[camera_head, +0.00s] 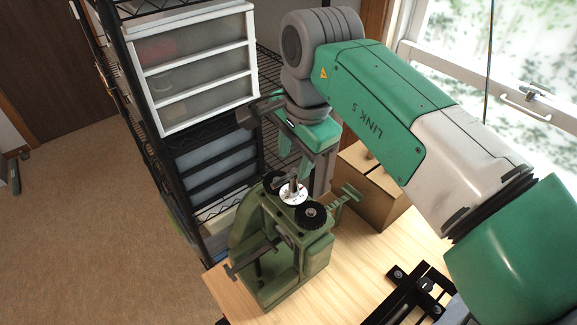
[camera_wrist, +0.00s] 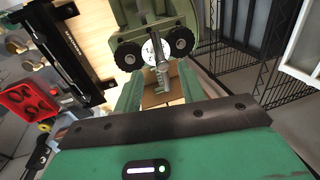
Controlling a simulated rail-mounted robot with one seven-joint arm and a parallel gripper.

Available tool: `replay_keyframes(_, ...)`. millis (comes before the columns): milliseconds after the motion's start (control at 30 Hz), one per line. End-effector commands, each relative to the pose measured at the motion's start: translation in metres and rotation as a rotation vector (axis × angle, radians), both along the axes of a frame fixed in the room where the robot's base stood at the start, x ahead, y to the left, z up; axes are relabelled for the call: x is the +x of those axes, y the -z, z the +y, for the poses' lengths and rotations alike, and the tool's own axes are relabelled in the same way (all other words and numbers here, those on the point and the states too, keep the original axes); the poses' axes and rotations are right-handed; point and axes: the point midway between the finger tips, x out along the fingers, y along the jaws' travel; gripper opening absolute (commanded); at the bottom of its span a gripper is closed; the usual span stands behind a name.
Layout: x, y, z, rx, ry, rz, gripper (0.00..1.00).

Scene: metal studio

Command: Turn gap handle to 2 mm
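A green machine (camera_head: 283,255) stands on the wooden table. On its top is a white round dial (camera_head: 293,194) between two black knurled knobs (camera_head: 311,213). A grey metal handle (camera_head: 293,183) rises from the dial; the handle also shows in the wrist view (camera_wrist: 162,76), with the dial (camera_wrist: 153,50) behind it. The dial marks are too small to read. My gripper (camera_head: 292,164) points down just above the handle. In the wrist view its two green fingers (camera_wrist: 158,92) are apart, with the handle seen between them; no contact shows.
A cardboard box (camera_head: 368,190) stands behind the machine. A black wire rack (camera_head: 205,165) with white drawers (camera_head: 195,70) is at the left. A black bracketed fixture (camera_head: 418,292) lies on the table at the right. A red holder (camera_wrist: 27,101) shows in the wrist view.

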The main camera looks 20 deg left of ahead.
Motion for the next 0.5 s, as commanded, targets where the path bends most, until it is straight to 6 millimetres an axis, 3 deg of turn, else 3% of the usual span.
replay_keyframes(200, 0.002, 0.031, 0.006, 0.003, 0.0, 0.001, 0.4)
replay_keyframes(500, 0.003, 0.037, 0.007, 0.002, 0.0, 0.0, 0.4)
